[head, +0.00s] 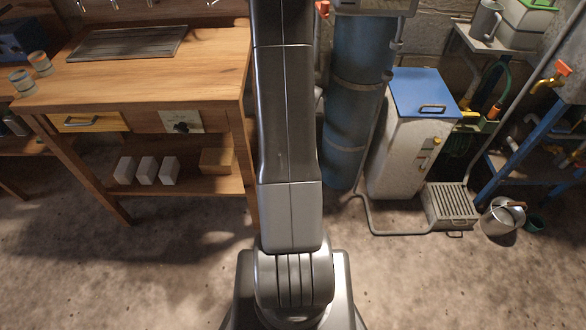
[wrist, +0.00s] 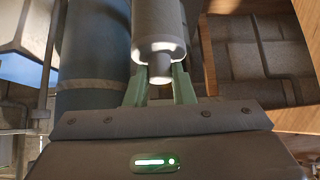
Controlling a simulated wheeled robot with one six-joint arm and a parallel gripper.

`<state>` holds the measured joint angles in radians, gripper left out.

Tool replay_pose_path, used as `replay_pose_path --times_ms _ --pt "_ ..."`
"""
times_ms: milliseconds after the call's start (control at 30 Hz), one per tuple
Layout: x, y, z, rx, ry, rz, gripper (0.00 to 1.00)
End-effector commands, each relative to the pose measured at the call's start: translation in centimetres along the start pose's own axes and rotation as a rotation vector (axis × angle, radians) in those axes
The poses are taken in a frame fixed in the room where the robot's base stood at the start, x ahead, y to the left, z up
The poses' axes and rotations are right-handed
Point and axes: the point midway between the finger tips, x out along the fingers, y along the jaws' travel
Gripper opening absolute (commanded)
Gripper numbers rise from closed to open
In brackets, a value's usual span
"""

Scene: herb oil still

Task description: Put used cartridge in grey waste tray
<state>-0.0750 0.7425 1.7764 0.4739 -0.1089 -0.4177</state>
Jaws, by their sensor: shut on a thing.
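In the wrist view, my gripper (wrist: 160,80) is shut on a pale grey-white cylinder with a narrower end, the used cartridge (wrist: 158,30). Its green fingers sit on either side of the narrow end, and the cartridge's far end is cut off by the frame. In the head view my arm rises out of the top, so gripper and cartridge are out of sight there. A flat dark grey ribbed tray (head: 128,43) lies on the wooden bench. A grey slatted box (head: 450,207) stands on the floor at right. I cannot tell which is the waste tray.
The wooden bench (head: 190,80) is at left, with cups (head: 38,63) near its left edge. A blue tank (head: 350,110) and a blue-lidded white cabinet (head: 405,140) stand right of my arm. A metal bucket (head: 502,220) stands on the floor. The foreground floor is clear.

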Motion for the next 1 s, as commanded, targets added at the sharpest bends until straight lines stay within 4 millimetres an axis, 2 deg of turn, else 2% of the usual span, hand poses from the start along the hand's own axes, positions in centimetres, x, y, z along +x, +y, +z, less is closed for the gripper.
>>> replay_pose_path --times_ms 400,633,833,1000 --pt "4.2 -0.1 3.7 0.000 0.000 -0.001 0.00" --pt "5.4 -0.1 4.7 0.001 -0.001 0.000 0.00" --pt "7.5 -0.1 6.6 0.000 -0.002 0.000 0.00" --pt "7.6 -0.1 6.7 0.001 0.001 -0.001 0.00"
